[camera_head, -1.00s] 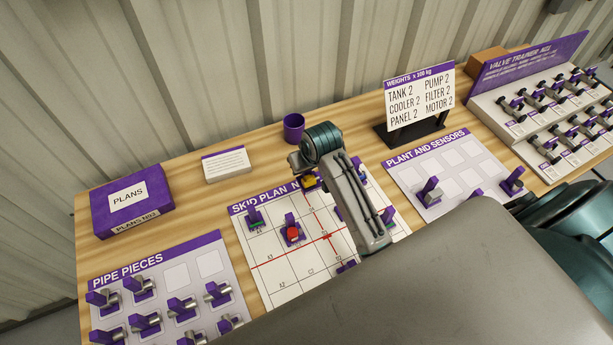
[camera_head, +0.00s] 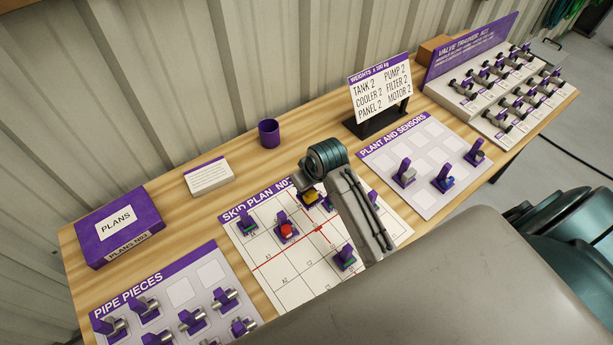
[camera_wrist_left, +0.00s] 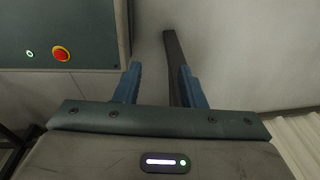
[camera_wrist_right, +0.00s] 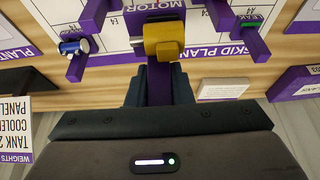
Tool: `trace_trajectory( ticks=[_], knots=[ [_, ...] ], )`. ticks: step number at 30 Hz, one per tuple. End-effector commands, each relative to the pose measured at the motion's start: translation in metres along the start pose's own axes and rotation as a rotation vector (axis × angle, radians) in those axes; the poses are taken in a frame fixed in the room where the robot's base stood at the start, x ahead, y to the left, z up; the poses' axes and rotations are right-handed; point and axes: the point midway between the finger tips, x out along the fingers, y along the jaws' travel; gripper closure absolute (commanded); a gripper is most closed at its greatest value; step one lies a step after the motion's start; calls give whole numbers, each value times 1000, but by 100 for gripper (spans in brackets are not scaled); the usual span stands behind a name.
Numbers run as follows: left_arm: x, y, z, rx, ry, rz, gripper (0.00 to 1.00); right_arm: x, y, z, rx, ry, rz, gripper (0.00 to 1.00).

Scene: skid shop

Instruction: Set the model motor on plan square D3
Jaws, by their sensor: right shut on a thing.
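The model motor (camera_wrist_right: 165,42) is a yellow block on a purple upright, with a label reading MOTOR beyond it in the right wrist view. My right gripper (camera_wrist_right: 160,78) is shut on its purple upright. In the head view the yellow motor (camera_head: 311,197) shows below my right gripper, over the far part of the skid plan (camera_head: 270,285). I cannot tell whether it touches the plan. My right arm hides part of the plan, and I cannot make out square D3. My left gripper (camera_wrist_left: 158,85) is open and empty, away from the bench.
A blue piece (camera_wrist_right: 75,47) is near the motor. The plant and sensors board (camera_head: 385,150) lies right, the pipe pieces board (camera_head: 180,291) left. A purple cup (camera_head: 269,133) stands behind.

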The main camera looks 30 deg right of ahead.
Motion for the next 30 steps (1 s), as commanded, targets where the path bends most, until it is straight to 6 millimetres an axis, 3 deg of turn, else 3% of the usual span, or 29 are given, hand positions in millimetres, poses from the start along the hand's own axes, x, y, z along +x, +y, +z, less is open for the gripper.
trace_trajectory(
  ticks=[9, 21, 30],
  knots=[
    [1, -30, 1, 14, -2, -32, 64, 5, 0, 2, 0, 2, 0, 100],
    [-7, -8, 0, 4, -2, -8, 64, 2, 0, 1, 0, 2, 0, 100],
    [-6, -15, 0, 7, -1, -15, 64, 4, 0, 2, 0, 2, 0, 100]
  ],
)
